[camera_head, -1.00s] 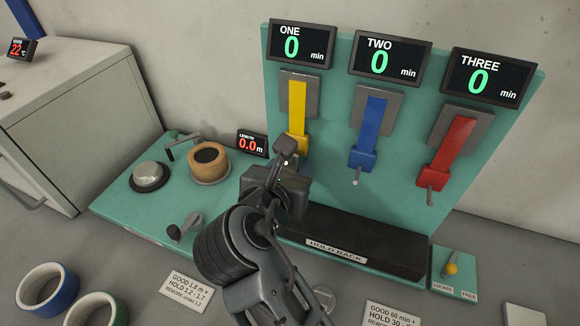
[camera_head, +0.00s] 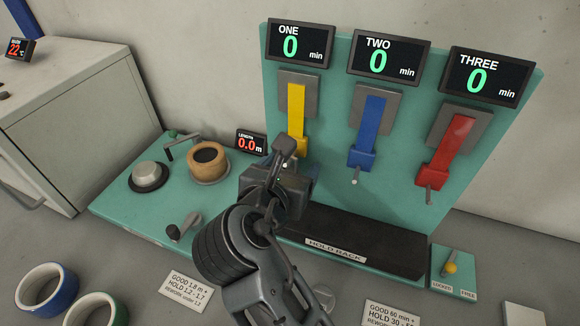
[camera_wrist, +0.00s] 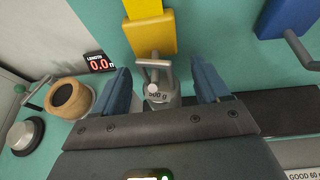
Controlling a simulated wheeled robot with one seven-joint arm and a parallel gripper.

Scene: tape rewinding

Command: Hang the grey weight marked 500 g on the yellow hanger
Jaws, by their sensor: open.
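The yellow hanger (camera_head: 296,112) is on the upright teal panel under display ONE, and its lower block also shows in the wrist view (camera_wrist: 152,36). The grey weight (camera_wrist: 160,101) with a 500 g label is just below that block. Its handle appears to be around the hanger's pale-tipped peg (camera_wrist: 152,87), though exact contact is hard to tell. My gripper (camera_wrist: 163,84) is open, with one blue finger on each side of the weight and visible gaps. The weight's lower part is hidden by my gripper. In the head view my gripper (camera_head: 277,166) covers the weight.
A blue hanger (camera_head: 367,135) and a red hanger (camera_head: 446,152) are to the right. The black hold rack (camera_head: 355,240) lies below them. A tape roll (camera_head: 208,162) and the length display (camera_head: 251,143) are to the left. All three minute displays read 0.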

